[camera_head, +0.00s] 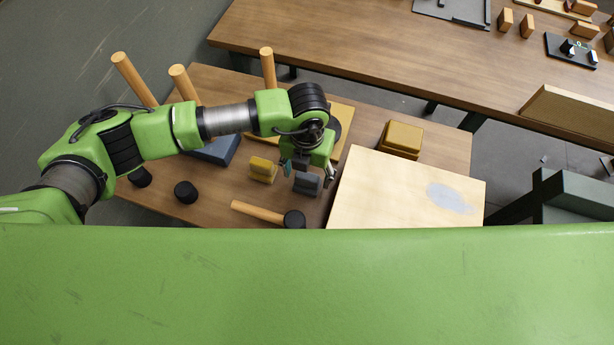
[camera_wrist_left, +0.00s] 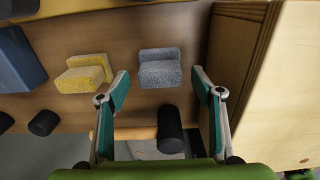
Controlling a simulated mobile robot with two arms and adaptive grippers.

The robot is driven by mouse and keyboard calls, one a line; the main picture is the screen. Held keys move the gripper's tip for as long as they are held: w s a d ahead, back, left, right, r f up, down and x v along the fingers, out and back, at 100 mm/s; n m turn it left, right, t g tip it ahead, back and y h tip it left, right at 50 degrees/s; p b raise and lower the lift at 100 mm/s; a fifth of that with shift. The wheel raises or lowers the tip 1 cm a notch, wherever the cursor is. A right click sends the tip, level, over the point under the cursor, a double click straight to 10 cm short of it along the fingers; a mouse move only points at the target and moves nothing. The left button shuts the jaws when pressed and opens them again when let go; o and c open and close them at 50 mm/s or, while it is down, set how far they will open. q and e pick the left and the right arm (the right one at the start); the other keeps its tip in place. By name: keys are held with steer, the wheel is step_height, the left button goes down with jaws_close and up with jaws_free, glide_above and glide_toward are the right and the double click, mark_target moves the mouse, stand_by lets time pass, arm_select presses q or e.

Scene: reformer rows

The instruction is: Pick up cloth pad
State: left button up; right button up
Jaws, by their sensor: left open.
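A grey pad (camera_head: 307,184) with a stepped shape and a fabric-like surface sits on the brown wooden table; I take it for the cloth pad. In the left wrist view the grey pad (camera_wrist_left: 160,72) lies between and a little beyond my fingertips, not touching them. My left gripper (camera_head: 308,170) is open and empty, pointing down over the table by the pad. Its two teal-padded fingers (camera_wrist_left: 160,84) stand wide apart in the wrist view. My right gripper is not in view.
A yellow sponge-like block (camera_head: 263,169) sits left of the pad. A black-headed mallet (camera_head: 293,219) lies on its near side. A pale wooden box (camera_head: 385,195) stands close on the right. Black pegs, a blue block (camera_head: 215,150) and a gold block (camera_head: 402,138) stand around.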

arm_select(q)
steer(key=shift+f, duration=0.75)
steer(key=c, duration=1.2)
steer(key=shift+r, duration=0.15)
steer(key=shift+r, duration=0.6)
steer(key=s+a+r+b, duration=0.1)
steer(key=s+r+b, duration=0.1)
steer(key=s+r, duration=0.1)
steer(key=s+a+r+b, duration=0.1)
steer(key=s+a+r, duration=0.1)
steer(key=s+r, duration=0.2)
steer(key=s+a+r+b, duration=0.2)
steer(key=s+r, duration=0.2)
steer(key=s, duration=0.1)
steer(key=shift+b, duration=0.35)
steer(key=shift+s+a+r, duration=0.15)
steer(key=shift+s+r, duration=0.15)
steer(key=shift+s, duration=0.15)
